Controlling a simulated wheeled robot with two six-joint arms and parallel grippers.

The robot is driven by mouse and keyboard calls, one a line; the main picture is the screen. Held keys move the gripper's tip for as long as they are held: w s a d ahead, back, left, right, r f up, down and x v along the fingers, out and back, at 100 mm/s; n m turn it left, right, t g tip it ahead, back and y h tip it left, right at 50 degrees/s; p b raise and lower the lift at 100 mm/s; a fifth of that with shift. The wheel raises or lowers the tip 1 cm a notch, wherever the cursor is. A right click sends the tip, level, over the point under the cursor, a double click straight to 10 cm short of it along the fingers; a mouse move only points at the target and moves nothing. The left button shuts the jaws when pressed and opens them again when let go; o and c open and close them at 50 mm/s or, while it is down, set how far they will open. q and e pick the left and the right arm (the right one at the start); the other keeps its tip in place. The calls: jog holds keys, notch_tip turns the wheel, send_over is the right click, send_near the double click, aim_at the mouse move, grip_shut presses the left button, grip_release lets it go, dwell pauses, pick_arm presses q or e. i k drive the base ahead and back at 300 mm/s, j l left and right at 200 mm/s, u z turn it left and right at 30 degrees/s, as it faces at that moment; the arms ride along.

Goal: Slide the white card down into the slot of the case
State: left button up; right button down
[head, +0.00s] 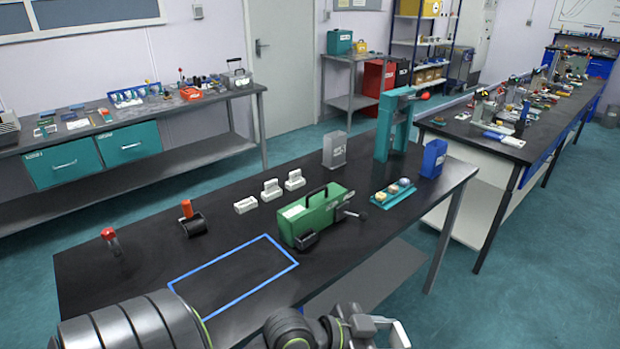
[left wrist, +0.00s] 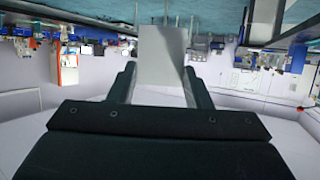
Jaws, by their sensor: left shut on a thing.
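In the left wrist view a plain pale card (left wrist: 163,52) stands out beyond the dark fingers of my left gripper (left wrist: 160,76), which is shut on it. A green case (head: 312,215) with a black handle stands on the black table, right of the blue outline. A grey upright case (head: 334,150) and a blue upright case (head: 433,158) stand farther back. I cannot make out a slot in any of them. In the head view my arm runs along the bottom edge to a pale shape; I cannot tell whether that is the card. My right gripper does not show.
The blue outline (head: 232,275) on the table is empty. Small white blocks (head: 270,190), an orange-handled roller (head: 190,219), a red-knobbed lever (head: 110,240), a teal press (head: 393,125) and a teal tray (head: 392,194) stand around the green case. Other benches are behind.

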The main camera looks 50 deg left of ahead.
aim_at(306, 242)
jog(key=i+l+u, duration=0.1)
jog(key=i+u, duration=0.3)
jog(key=i+l+u, duration=0.2)
jog(key=i+u, duration=0.2)
jog(key=i+l+u, duration=0.65)
jog(key=u, duration=0.15)
jog(key=i+l+u, duration=0.2)
jog(key=l+u, duration=0.2)
jog(key=i+l+u, duration=0.2)
jog(key=u, duration=0.15)
jog(key=l+u, duration=0.4)
jog(key=l, duration=0.15)
jog(key=i+l+u, duration=0.2)
jog(key=l, duration=0.2)
jog(key=l+u, duration=0.2)
jog(key=l, duration=0.2)
